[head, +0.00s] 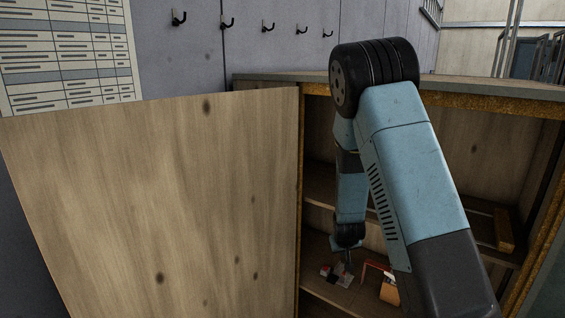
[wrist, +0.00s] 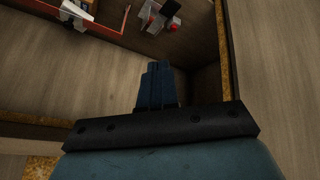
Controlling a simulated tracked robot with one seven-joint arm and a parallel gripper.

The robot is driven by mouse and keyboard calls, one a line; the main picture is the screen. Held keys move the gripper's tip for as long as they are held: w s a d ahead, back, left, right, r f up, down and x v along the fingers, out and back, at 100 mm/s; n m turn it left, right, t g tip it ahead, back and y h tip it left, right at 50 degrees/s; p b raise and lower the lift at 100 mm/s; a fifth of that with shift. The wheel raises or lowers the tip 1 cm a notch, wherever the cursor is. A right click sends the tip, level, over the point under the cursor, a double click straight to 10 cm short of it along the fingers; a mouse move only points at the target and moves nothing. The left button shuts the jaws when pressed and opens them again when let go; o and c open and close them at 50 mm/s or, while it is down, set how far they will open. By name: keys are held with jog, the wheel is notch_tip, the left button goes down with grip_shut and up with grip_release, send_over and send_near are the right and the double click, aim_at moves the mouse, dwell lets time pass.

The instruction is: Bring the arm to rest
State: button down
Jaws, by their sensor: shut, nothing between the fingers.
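My arm is bent over in front of an open wooden cabinet (head: 474,150), with its forearm hanging down into the opening. My gripper (head: 347,266) points down in the lower part of the cabinet, small in the head view, close to some small items (head: 338,274). In the wrist view my gripper (wrist: 157,68) has its dark fingers together with nothing between them. In that view red and dark small items (wrist: 160,14) lie beyond the fingertips, apart from them.
The cabinet door (head: 160,205) stands open at the left. An inner shelf (head: 318,192) crosses the cabinet, and an orange-brown box (head: 389,290) sits low inside. Black hooks (head: 227,22) and a printed chart (head: 66,50) are on the wall behind.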

jog(key=s+r+y, duration=0.1)
jog(key=s+r, duration=0.4)
jog(key=r, duration=0.4)
jog(key=s+d+r+m, duration=0.1)
jog(key=s+r, duration=0.4)
jog(key=r, duration=0.3)
jog(key=s+r+y, duration=0.1)
jog(key=s+r, duration=0.3)
jog(key=r, duration=0.5)
jog(key=s+d+r, duration=0.1)
jog(key=s+r, duration=0.3)
jog(key=s, duration=0.6)
jog(key=s+r, duration=0.5)
jog(key=s, duration=0.6)
jog(key=shift+s+d+r+g+h, duration=0.2)
jog(key=shift+d+r+g+h, duration=0.1)
jog(key=shift+d, duration=0.1)
jog(key=shift+d+m, duration=0.1)
jog(key=shift+m, duration=0.2)
